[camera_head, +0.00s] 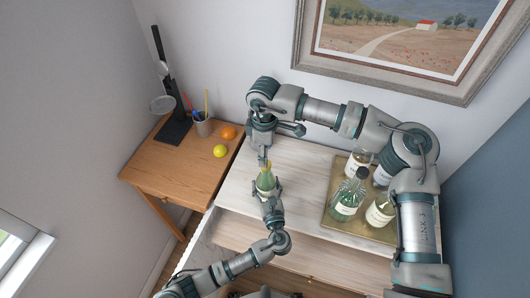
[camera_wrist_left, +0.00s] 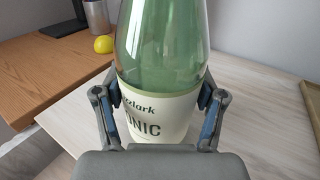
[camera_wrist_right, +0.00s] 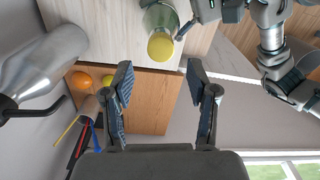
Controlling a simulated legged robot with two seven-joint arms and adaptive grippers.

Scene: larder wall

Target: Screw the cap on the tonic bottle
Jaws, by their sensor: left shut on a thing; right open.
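The tonic bottle (camera_head: 265,183) is green glass with a pale label and stands upright on the pale wooden top. Its label shows in the left wrist view (camera_wrist_left: 158,118). My left gripper (camera_wrist_left: 160,92) is shut on the bottle, one finger on each side at the label. The yellow cap (camera_wrist_right: 161,47) sits on the mouth of the bottle; how tightly it is screwed I cannot tell. My right gripper (camera_wrist_right: 158,70) is open and empty, with the cap ahead of its fingertips. In the head view the right gripper (camera_head: 263,156) hangs just above the bottle.
A tray (camera_head: 331,218) with several bottles stands right of the tonic bottle, under my right arm. On the brown side table (camera_head: 160,165) are a lemon (camera_head: 220,151), an orange (camera_head: 229,133), a pen cup (camera_head: 203,127) and a dark stand (camera_head: 174,130). An open drawer (camera_head: 290,245) lies in front.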

